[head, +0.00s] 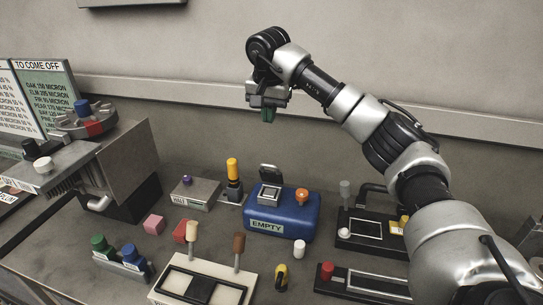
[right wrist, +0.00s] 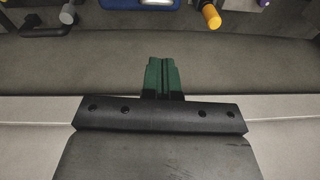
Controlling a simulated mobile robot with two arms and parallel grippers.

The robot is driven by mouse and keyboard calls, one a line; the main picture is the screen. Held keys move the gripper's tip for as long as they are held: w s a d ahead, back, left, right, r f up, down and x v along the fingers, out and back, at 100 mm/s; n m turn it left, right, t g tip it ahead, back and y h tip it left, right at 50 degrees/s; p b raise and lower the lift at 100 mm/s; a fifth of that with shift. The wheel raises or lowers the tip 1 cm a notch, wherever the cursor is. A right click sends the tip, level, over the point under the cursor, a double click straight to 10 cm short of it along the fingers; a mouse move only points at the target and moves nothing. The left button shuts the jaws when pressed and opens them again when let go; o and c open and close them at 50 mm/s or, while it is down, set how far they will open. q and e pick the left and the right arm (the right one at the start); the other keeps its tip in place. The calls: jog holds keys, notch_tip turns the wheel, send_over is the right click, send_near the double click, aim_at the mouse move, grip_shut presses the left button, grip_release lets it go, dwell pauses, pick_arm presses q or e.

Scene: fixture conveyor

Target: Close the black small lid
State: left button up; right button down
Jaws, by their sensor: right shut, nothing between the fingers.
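A blue box (head: 282,217) with an EMPTY label stands in the middle of the table. A small dark lid (head: 269,169) stands up at the back of the square grey-framed opening (head: 269,194) on its top, so it looks open. My right gripper (head: 268,116) is high above and behind the box, apart from it, with its green fingers shut and empty. The shut fingers also show in the right wrist view (right wrist: 162,76), with part of the blue box (right wrist: 140,5) at the top edge. My left gripper is not in view.
An orange knob (head: 302,194) sits on the box beside the opening. A yellow-topped post (head: 233,170) stands just left of it. The wall is behind.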

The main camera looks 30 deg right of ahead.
jog(key=p, duration=0.4)
send_over(271, 172)
jog(key=shift+h, duration=0.3)
jog(key=x, duration=0.3)
jog(key=s+a+x, duration=0.1)
jog(key=x, duration=0.6)
jog(key=shift+s+a+f, duration=0.1)
jog(key=shift+a+f, duration=0.2)
jog(key=shift+f, duration=0.25)
jog(key=shift+s+a+f, duration=0.15)
jog(key=shift+f, duration=0.2)
jog(key=shift+s+a+f, duration=0.15)
jog(key=shift+f, duration=0.15)
